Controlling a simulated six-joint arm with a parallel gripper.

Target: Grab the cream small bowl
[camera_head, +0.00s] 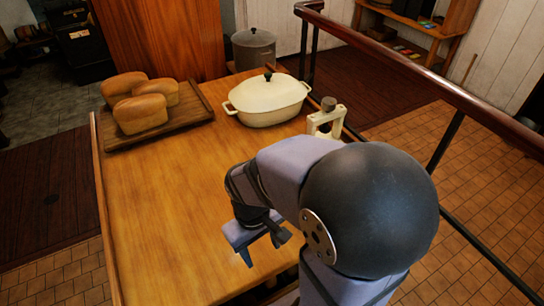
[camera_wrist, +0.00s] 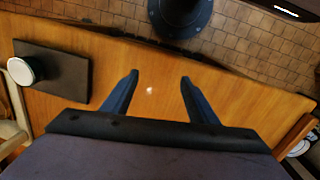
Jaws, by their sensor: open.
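My gripper (camera_head: 263,246) is open and empty above the near part of the wooden table. In the wrist view its two fingers (camera_wrist: 159,77) stand apart with bare table between them. A small round object with a pale top and dark rim (camera_wrist: 22,70) lies on a dark rectangular board to the left in the wrist view, apart from the fingers. I cannot tell whether it is the cream small bowl. In the head view my arm hides that part of the table, and no small cream bowl shows clearly.
A lidded cream pot (camera_head: 267,101) stands at the table's back right, with a cream device (camera_head: 328,118) beside it. Loaves lie on a wooden board (camera_head: 190,108) at the back left. The dark board (camera_wrist: 65,75) is near the table edge. The table's left middle is clear.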

